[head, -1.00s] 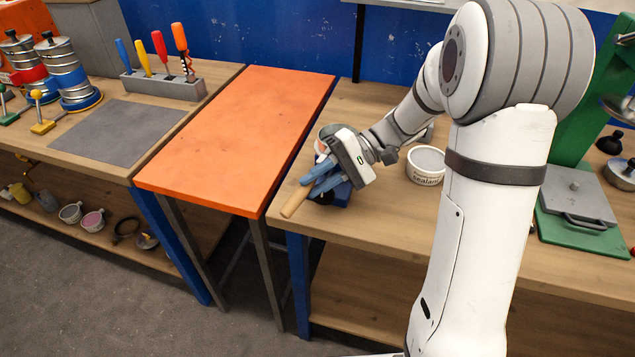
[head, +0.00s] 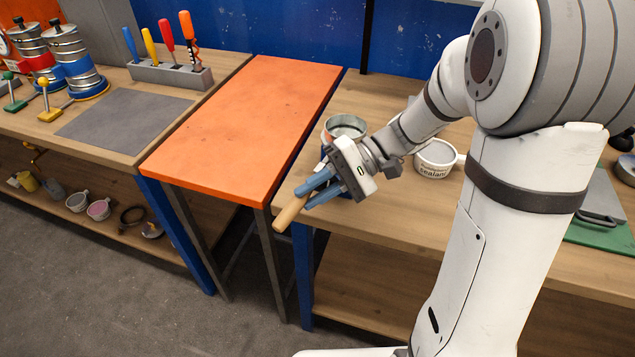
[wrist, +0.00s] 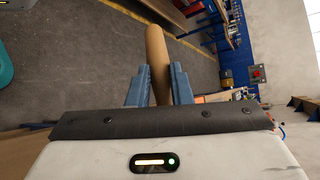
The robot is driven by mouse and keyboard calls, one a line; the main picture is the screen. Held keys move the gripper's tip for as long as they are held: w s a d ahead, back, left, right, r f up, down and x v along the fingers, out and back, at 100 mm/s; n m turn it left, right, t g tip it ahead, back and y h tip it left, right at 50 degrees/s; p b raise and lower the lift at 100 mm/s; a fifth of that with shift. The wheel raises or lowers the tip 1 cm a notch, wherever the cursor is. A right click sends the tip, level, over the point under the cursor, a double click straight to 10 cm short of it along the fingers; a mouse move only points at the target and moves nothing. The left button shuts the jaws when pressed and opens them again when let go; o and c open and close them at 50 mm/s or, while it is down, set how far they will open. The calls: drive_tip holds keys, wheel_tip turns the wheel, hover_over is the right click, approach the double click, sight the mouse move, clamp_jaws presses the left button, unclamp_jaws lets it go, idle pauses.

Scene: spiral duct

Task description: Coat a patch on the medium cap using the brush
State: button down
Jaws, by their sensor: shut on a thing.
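My gripper (head: 311,192) is shut on the brush's pale wooden handle (head: 290,213), above the front left corner of the right workbench. In the wrist view the handle (wrist: 157,55) stands out between the blue fingers (wrist: 158,88). The bristle end is hidden in both views. Just behind my gripper is a round, open-topped metal piece (head: 345,121) with a bright rim. Blue shows below it, mostly hidden by my gripper. I cannot tell for sure whether it is the medium cap. A white tub marked sealant (head: 435,160) stands right of my gripper.
An orange table (head: 240,125) stands left of the right workbench (head: 400,215). The left bench holds a grey mat (head: 125,125), a tool rack (head: 172,75) and stacked metal cylinders (head: 75,60). A green press base (head: 598,232) is at far right. The orange tabletop is clear.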

sight(290, 216)
drive_tip(key=shift+s, duration=0.2)
drive_tip(key=shift+s+a, duration=0.3)
drive_tip(key=shift+s, duration=0.35)
drive_tip(key=shift+s+a, duration=0.25)
drive_tip(key=shift+s, duration=0.4)
drive_tip(key=shift+w+d, duration=0.1)
drive_tip(key=shift+w, duration=0.1)
drive_tip(key=shift+w+d, duration=0.4)
drive_tip(key=shift+w, duration=0.8)
drive_tip(key=shift+w+d, duration=0.45)
drive_tip(key=shift+w, duration=0.7)
drive_tip(key=shift+w+d, duration=0.4)
drive_tip(key=shift+w, duration=0.8)
drive_tip(key=shift+w+d+p, duration=0.25)
drive_tip(key=shift+w+p, duration=0.1)
drive_tip(key=shift+w, duration=0.4)
drive_tip(key=shift+f, duration=0.15)
